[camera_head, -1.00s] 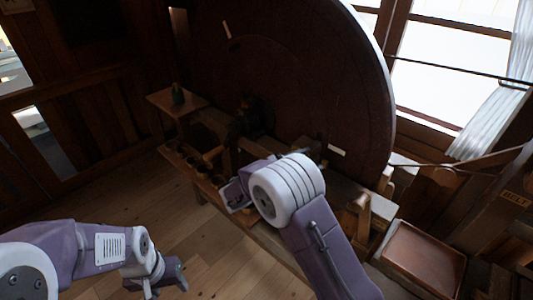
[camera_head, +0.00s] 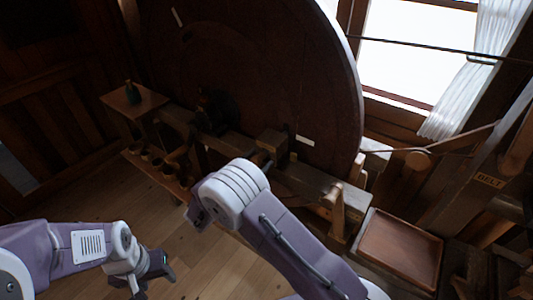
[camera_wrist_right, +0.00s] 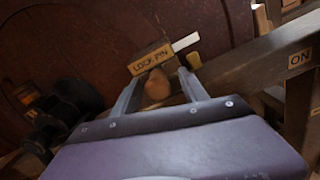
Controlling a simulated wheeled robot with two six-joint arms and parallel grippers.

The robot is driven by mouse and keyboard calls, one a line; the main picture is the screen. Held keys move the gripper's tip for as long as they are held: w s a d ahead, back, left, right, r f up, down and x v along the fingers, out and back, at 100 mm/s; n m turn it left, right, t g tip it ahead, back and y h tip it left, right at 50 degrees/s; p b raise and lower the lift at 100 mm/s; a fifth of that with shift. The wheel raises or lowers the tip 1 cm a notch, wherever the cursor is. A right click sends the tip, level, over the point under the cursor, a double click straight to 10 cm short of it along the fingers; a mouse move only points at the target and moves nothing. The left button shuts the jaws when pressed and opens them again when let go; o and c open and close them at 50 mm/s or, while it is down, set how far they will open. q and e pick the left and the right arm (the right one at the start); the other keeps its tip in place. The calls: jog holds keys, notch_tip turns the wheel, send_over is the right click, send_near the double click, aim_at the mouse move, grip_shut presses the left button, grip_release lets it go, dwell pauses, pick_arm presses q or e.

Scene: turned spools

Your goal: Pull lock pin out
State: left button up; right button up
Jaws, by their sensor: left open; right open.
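The lock pin shows in the right wrist view as a rounded wooden knob (camera_wrist_right: 157,86) below a yellow "LOCK PIN" label (camera_wrist_right: 151,59). My right gripper (camera_wrist_right: 156,80) is open, with one finger on each side of the knob. I cannot tell whether either finger touches it. In the head view my right wrist stands in front of the bench, and its fingers are hidden or too dark to make out. My left gripper (camera_head: 150,274) is open and empty, low at the left above the floor.
A large dark wheel (camera_head: 255,75) fills the back, with a wooden bench (camera_head: 320,185) before it. A brown tray (camera_head: 400,250) sits at the right. An "ON" label (camera_wrist_right: 299,58) marks a beam.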

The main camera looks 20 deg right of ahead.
jog(key=shift+w+d, duration=0.1)
jog(key=shift+w, duration=0.15)
jog(key=shift+a, duration=0.2)
jog(key=shift+s+a+r, duration=0.15)
jog(key=shift+s+a, duration=0.1)
jog(key=shift+c, duration=1)
jog(key=shift+s+a+r, duration=0.1)
jog(key=shift+s, duration=0.1)
jog(key=c, duration=0.5)
grip_shut()
